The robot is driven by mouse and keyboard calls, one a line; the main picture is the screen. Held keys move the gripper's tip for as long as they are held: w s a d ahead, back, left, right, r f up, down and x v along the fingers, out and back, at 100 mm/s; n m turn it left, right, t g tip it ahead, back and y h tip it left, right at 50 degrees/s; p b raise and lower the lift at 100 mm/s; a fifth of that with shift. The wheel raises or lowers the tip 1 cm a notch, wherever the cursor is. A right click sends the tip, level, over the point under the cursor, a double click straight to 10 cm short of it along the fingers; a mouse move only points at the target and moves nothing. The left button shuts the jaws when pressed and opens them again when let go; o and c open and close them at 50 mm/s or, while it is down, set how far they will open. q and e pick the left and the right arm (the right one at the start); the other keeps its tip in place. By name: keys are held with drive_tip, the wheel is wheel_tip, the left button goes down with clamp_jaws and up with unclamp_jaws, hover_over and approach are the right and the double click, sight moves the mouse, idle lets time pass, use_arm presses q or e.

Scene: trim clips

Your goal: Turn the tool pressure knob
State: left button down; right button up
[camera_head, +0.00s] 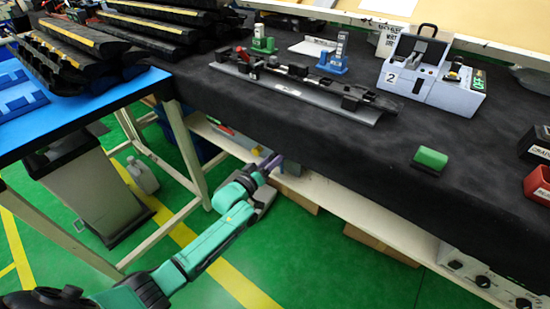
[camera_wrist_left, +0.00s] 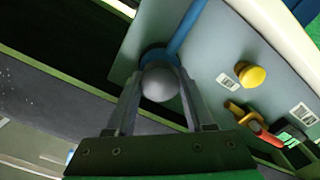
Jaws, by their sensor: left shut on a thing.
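The tool pressure knob (camera_wrist_left: 160,83) is a rounded grey knob with a blue ring behind it, on a grey panel (camera_wrist_left: 212,62) in the left wrist view. My left gripper (camera_wrist_left: 162,92) has one finger on each side of the knob and is shut on it. In the head view my left gripper (camera_head: 272,163) reaches under the front edge of the black-covered table, and the knob is hidden there. My right gripper is in neither view.
A yellow button (camera_wrist_left: 250,74), a blue tube (camera_wrist_left: 186,28) and a red-and-yellow handle (camera_wrist_left: 252,122) are near the knob. The black table (camera_head: 330,135) overhangs a white shelf (camera_head: 345,215). A blue table (camera_head: 95,105) stands at left. Green floor lies below.

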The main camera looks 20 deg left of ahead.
use_arm(q)
drive_tip(key=shift+c, duration=1.4)
unclamp_jaws()
drive_tip(key=p+v, duration=0.2)
drive_tip(key=v, duration=1.2)
drive_tip(key=shift+s, duration=0.3)
drive_tip(key=shift+f, duration=0.1)
